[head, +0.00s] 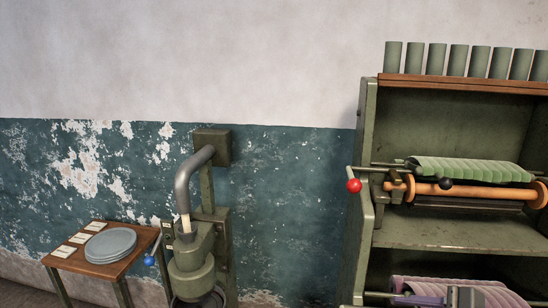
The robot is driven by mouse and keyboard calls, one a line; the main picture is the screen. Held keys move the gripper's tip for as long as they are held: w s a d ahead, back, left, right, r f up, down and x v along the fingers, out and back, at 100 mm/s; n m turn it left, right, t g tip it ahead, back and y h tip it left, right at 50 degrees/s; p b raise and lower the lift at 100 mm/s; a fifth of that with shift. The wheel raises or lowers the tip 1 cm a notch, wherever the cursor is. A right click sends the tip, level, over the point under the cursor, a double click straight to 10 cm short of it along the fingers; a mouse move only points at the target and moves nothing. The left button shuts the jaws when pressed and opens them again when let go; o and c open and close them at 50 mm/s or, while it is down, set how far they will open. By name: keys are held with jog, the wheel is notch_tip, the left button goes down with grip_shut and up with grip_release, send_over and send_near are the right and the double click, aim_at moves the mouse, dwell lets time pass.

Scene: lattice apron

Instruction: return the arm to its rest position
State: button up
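My gripper is not seen in the head view, and no part of my arm can be made out with certainty. A small grey block (466,297) shows at the bottom edge in front of the purple pleated material; I cannot tell what it belongs to.
A green press (192,268) with a bent grey pipe and blue knob stands against the wall. Left of it, a wooden table (127,262) holds grey discs (110,243) and cards. At right, a green cabinet (364,200) holds rollers, green pleated material (470,169) and a red knob (354,185).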

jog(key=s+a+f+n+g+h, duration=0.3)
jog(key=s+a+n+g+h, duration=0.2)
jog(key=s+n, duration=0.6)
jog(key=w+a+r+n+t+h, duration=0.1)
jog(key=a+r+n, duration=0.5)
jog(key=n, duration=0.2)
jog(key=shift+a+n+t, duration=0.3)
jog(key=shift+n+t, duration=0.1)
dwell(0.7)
